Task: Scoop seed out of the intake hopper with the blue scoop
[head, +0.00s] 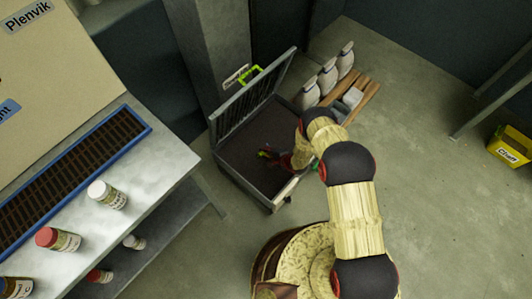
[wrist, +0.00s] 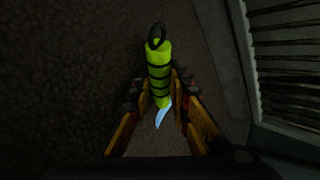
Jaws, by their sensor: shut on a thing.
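The intake hopper (head: 243,190) is an open grey metal box on the floor, its lid (head: 262,98) raised. Dark seed (head: 240,150) fills its bottom; it also fills the left of the wrist view (wrist: 60,90). My gripper (head: 272,157) reaches down inside the hopper. In the wrist view my gripper (wrist: 162,95) is shut on the scoop's lime-green, black-banded handle (wrist: 158,70), which has a dark loop at its end. A light blue part of the scoop (wrist: 162,116) shows between the fingers. The rest of the scoop is hidden, so I cannot tell whether it holds seed.
A bench (head: 150,160) with jars stands at the left. A yellow bin (head: 510,147) is far right.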

